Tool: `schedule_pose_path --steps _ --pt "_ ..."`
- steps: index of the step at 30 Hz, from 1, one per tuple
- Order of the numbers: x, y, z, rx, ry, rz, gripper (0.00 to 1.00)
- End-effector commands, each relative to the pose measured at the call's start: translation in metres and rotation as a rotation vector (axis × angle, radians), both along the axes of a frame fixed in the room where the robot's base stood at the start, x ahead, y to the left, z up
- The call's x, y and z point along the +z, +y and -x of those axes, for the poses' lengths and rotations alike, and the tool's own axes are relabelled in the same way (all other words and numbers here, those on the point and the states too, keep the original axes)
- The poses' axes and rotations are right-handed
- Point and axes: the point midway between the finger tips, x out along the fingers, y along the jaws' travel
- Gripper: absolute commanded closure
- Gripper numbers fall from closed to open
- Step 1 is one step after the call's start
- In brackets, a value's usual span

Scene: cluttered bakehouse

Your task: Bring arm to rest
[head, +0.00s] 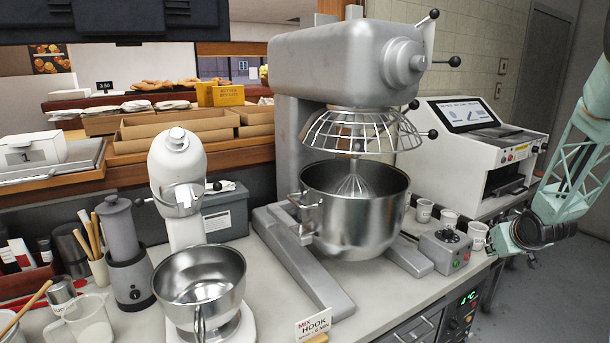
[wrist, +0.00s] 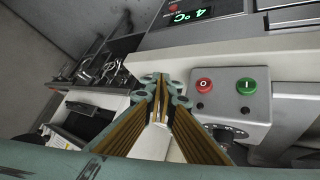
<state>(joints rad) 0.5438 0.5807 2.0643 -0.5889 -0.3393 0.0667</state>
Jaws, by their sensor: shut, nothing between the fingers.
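My arm (head: 577,160) comes in from the right edge in the head view, pale green with a lattice link. My gripper (head: 503,242) hangs at the right end of the counter, close to the grey control box (head: 445,250). In the wrist view my gripper (wrist: 160,82) has its fingertips together with nothing between them. The control box (wrist: 233,115) is just right of the fingertips there, with a red button (wrist: 204,85) and a green button (wrist: 246,86). I cannot tell how far the fingertips are from it.
A large mixer (head: 345,60) with a steel bowl (head: 352,225) stands mid-counter. White cups (head: 449,222) stand near my gripper, before a white machine (head: 480,155). A smaller mixer (head: 180,170) stands left. A lit temperature display (head: 468,298) is below the counter edge. Floor at the right is clear.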

Motion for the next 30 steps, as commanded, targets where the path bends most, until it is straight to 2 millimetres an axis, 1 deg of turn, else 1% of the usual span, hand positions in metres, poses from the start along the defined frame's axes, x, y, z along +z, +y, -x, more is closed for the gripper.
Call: schedule_pose_path --steps 1,3,12,20,30 --pt "0.011 0.006 0.002 -0.002 0.002 0.004 1.00" --pt "0.023 0.013 0.005 -0.005 0.007 0.009 1.00" --pt "0.071 0.046 0.026 -0.020 0.034 0.021 1.00" --pt "0.108 0.076 0.050 -0.036 0.057 0.024 1.00" --pt "0.149 0.119 0.090 -0.054 0.094 0.019 1.00"
